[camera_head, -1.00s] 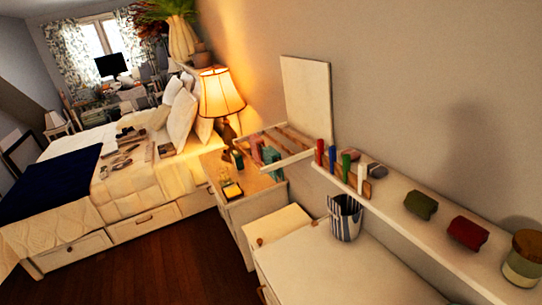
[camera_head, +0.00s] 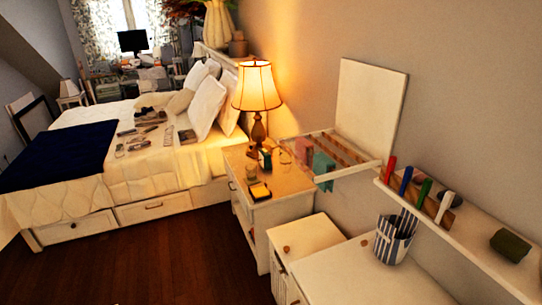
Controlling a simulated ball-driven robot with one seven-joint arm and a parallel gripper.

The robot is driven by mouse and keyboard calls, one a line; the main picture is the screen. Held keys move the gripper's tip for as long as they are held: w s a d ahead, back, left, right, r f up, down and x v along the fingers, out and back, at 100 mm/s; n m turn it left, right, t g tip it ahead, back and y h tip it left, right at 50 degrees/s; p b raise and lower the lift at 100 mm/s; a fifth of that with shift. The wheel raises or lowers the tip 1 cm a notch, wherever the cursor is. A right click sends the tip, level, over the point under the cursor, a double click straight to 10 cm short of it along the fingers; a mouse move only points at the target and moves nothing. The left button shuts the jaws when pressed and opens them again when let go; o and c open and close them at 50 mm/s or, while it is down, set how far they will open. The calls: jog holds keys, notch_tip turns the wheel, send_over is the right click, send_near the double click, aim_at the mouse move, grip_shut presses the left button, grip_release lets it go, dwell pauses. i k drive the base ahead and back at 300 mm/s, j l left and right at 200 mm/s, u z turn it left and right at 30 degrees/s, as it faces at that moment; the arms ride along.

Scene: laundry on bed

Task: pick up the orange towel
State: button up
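I cannot pick out an orange towel in the view. A dark green rolled cloth (camera_head: 510,245) lies on the wall shelf at the right. A pink cloth (camera_head: 304,149) and a teal cloth (camera_head: 323,168) hang at the wooden rack (camera_head: 345,170) on the wall. Several small items lie on the bed (camera_head: 150,180); they are too small to name surely. My gripper is not in view.
A nightstand (camera_head: 275,215) with a lit lamp (camera_head: 257,88) stands beside the bed. White cabinets (camera_head: 340,275) fill the lower right, with a striped cup (camera_head: 394,238) on top. The shelf (camera_head: 465,228) juts from the wall. Dark wooden floor (camera_head: 185,260) is clear at the lower left.

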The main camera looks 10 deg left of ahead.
aim_at(303, 144)
jog(key=z, duration=2.25)
jog(key=u, duration=2.25)
jog(key=i+j+u, duration=0.3)
jog(key=i+j, duration=0.15)
jog(key=i, duration=0.25)
jog(key=i+j+u, duration=0.35)
jog(key=i, duration=0.35)
jog(key=i+u, duration=0.3)
jog(key=i, duration=0.45)
